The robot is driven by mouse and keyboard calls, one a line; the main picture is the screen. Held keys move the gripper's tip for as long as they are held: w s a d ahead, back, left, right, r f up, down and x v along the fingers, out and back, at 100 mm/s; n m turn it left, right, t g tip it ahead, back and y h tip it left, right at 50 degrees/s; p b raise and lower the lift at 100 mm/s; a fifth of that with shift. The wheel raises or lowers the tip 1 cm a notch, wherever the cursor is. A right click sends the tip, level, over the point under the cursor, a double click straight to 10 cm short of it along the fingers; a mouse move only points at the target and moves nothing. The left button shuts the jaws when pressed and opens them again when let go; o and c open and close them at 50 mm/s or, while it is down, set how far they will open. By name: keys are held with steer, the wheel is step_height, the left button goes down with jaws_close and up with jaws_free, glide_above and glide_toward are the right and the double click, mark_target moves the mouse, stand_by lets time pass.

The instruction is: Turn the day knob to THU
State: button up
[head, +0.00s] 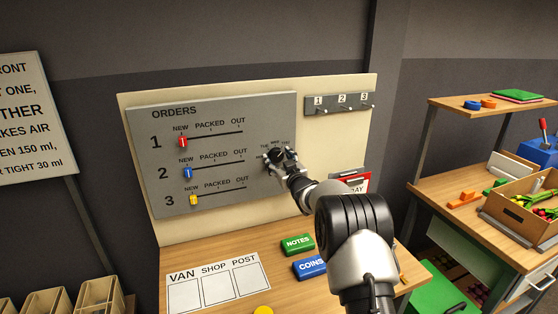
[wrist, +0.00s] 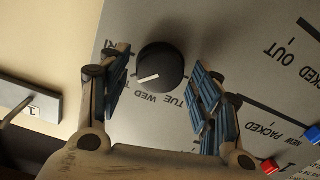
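The black round day knob (wrist: 160,66) is on the grey orders board, between my two fingers in the wrist view. Its white pointer line slants to the lower left, on the side of the WED label (wrist: 145,88); the exact setting is hard to tell. The TUE label (wrist: 191,98) lies right of WED, and a further label at left is mostly hidden behind a finger. My gripper (wrist: 162,88) is open, with blue-padded fingers apart from the knob on both sides. In the head view my gripper (head: 279,160) is at the board and largely covers the knob.
The orders board (head: 225,120) has red (head: 182,142), blue (head: 187,173) and yellow (head: 193,200) sliders left of my gripper. A numbered hook rail (head: 340,102) is at upper right. NOTES (head: 297,244) and COINS (head: 310,266) boxes lie on the table below.

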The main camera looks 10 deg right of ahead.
steer(key=shift+o, duration=0.2)
steer(key=s+d, duration=0.2)
steer(key=s, duration=0.9)
steer(key=shift+s+d, duration=0.15)
steer(key=shift+s, duration=0.25)
steer(key=s+d+r+m+g+h, duration=0.1)
steer(key=s+r+m+g+h, duration=0.2)
steer(key=s, duration=0.7)
steer(key=s+r+g+h, duration=0.1)
steer(key=s+r+g, duration=0.3)
steer(key=s, duration=0.5)
steer(key=s+a+f+g, duration=0.1)
steer(key=s+f+g, duration=0.1)
steer(key=s, duration=1.4)
steer(key=s+a+f+m+g, duration=0.1)
steer(key=s+a+f+g, duration=0.1)
steer(key=s, duration=1.5)
steer(key=shift+a+f+m+g+y, duration=0.15)
steer(key=shift+f+m+g+y, duration=0.15)
steer(key=shift+f+g, duration=0.5)
